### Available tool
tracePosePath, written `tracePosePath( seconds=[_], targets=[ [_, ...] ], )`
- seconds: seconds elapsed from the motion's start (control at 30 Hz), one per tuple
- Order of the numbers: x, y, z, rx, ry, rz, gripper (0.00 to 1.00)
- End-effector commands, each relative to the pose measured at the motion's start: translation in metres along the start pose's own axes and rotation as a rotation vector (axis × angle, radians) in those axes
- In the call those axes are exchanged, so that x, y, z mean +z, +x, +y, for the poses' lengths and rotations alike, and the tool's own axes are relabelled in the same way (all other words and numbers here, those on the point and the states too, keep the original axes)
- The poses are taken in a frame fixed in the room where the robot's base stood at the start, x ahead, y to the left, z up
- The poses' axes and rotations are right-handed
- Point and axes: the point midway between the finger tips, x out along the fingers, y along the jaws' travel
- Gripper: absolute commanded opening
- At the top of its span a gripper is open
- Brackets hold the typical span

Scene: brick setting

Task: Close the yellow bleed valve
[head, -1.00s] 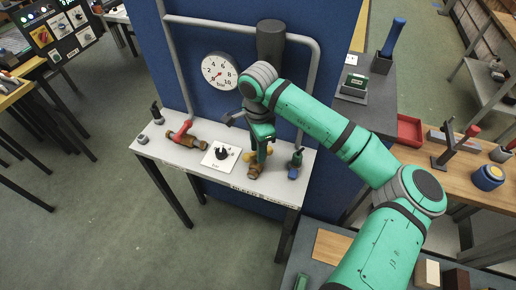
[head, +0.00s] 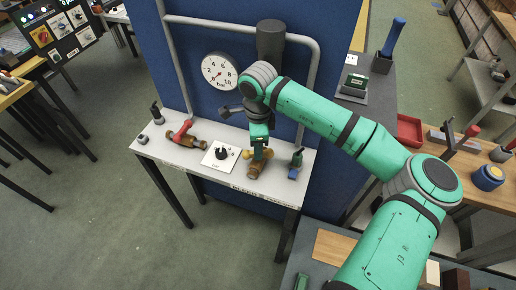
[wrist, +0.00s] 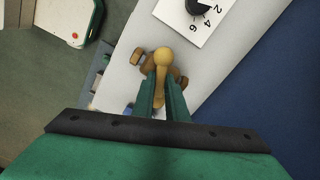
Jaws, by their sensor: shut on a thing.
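The yellow bleed valve has a brass body (head: 256,170) on the white bench, right of the dial plate. Its yellow lever (wrist: 162,62) shows in the wrist view, with a rounded end pointing toward the dial plate. The lever crosses above the brass body (wrist: 138,56). My gripper (wrist: 163,92) is shut on the lever, with one green finger on each side. In the head view my gripper (head: 260,150) comes down from above and hides part of the lever and body. The lever's exact angle to the body is hard to tell.
A red-handled valve (head: 183,134) and a white dial plate (head: 221,155) stand to the left on the bench (head: 200,178). A small valve with a blue part (head: 295,168) stands close on the right. A pressure gauge (head: 220,71) hangs on the blue panel behind.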

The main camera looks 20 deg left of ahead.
Motion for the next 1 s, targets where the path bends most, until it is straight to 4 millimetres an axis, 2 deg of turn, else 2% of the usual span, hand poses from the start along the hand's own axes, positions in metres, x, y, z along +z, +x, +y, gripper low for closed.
tracePosePath(
  seconds=[0.2, 0.5, 1.0],
  targets=[
    [-0.0013, -0.0004, 0.0001, 0.0, 0.177, 0.003, 0.0],
    [-0.0006, -0.0004, -0.0003, 0.0, 0.354, 0.004, 0.0],
    [-0.0011, -0.0002, 0.0, 0.0, 0.434, 0.002, 0.0]
  ],
)
